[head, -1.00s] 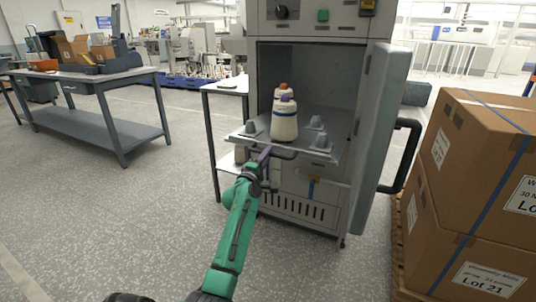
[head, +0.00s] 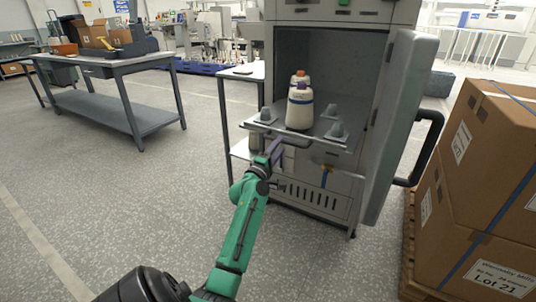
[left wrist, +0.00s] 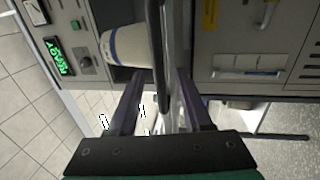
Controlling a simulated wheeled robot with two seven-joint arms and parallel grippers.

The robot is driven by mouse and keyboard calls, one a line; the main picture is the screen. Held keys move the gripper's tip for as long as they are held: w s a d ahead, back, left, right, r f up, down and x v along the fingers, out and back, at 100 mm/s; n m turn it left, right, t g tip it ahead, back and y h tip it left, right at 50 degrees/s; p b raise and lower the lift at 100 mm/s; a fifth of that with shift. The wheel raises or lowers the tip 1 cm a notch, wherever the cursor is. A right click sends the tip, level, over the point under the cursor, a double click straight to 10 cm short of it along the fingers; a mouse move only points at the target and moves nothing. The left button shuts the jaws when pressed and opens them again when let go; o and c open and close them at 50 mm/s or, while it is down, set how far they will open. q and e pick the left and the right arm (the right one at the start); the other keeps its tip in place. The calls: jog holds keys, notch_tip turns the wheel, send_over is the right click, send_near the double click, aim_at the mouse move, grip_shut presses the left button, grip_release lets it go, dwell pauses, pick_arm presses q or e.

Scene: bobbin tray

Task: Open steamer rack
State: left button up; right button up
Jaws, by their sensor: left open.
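The steamer (head: 335,190) stands with its door (head: 395,130) swung open to the right. Its rack (head: 318,131) sticks out of the chamber front and carries two white bobbins, a purple-topped one (head: 300,108) before an orange-topped one (head: 299,78), plus several grey pegs. My left gripper (head: 275,150) is at the rack's front edge. In the left wrist view its fingers (left wrist: 160,97) are apart, with the rack's dark front bar (left wrist: 156,50) running between them; contact is unclear. A white bobbin with a blue band (left wrist: 122,45) shows beyond. My right gripper is not in view.
Stacked cartons (head: 490,180) on a pallet stand close on the right, past the door's dark handle (head: 428,150). A small side table (head: 243,72) is left of the steamer. A workbench (head: 95,62) is far left. The floor at left front is clear.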

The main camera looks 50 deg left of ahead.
pick_arm(q)
jog(key=v, duration=1.1)
